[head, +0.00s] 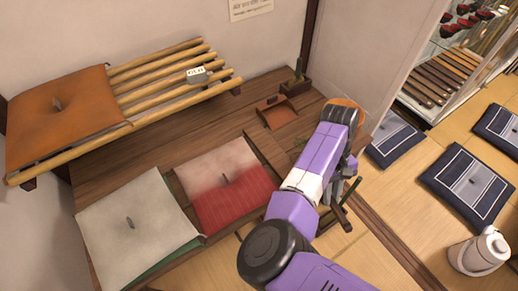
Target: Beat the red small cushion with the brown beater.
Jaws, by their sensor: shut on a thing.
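The red small cushion (240,205) lies flat in a wooden frame on the low wooden bench. Its near part is red and its far part is covered in pale dust, with a dark tuft in the middle. My gripper (342,188) is to the right of this cushion, apart from it, at the right end of the bench. It is shut on a thin dark stick, which looks like the handle of the brown beater (351,191).
A pale cushion with a green side (130,210) lies left of the red one. An orange cushion (60,115) rests on a slatted rack (165,66) above. A small brown box (275,113) and a planter (296,86) stand behind. Navy floor cushions (467,184) and a white pot (478,254) are at right.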

